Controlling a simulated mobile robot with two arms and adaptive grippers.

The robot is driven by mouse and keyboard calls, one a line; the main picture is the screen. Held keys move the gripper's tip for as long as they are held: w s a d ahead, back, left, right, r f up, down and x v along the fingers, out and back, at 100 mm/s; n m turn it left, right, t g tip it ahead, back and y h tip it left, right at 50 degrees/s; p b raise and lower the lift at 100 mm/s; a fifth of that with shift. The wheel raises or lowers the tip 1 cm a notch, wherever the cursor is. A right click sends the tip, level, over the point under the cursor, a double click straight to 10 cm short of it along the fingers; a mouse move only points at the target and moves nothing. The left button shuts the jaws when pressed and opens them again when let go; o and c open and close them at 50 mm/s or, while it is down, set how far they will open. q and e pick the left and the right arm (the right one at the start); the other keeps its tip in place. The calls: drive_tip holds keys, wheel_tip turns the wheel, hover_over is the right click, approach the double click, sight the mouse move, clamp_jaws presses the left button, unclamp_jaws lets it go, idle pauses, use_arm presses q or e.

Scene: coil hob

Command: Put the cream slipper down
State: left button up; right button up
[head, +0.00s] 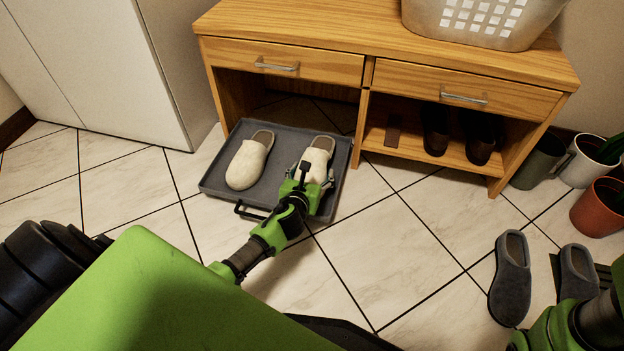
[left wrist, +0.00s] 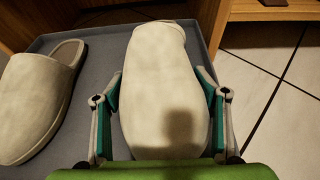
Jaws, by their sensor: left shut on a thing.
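One cream slipper (head: 318,155) is between the fingers of my left gripper (head: 313,183), which is shut on it. The left wrist view shows the same slipper (left wrist: 158,75) toe toward me, a finger on each side. It is over the right part of the grey tray (head: 283,158), low and close to the tray floor; I cannot tell whether it touches. The other cream slipper (head: 248,164) lies in the left part of the tray, with a gap between the two. My right arm shows at the lower right, but its gripper is not visible.
A wooden bench (head: 310,65) with two drawers stands just behind the tray, with dark shoes (head: 437,130) on its shelf. A white cabinet (head: 120,70) is at left. Grey slippers (head: 511,280) and pots (head: 540,160) are at right. Tiled floor between is clear.

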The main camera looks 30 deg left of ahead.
use_arm(q)
drive_tip(key=shift+f, duration=0.15)
drive_tip(key=shift+f, duration=0.55)
drive_tip(key=o, duration=1.2)
drive_tip(key=shift+c, duration=0.2)
drive_tip(key=shift+r, duration=0.15)
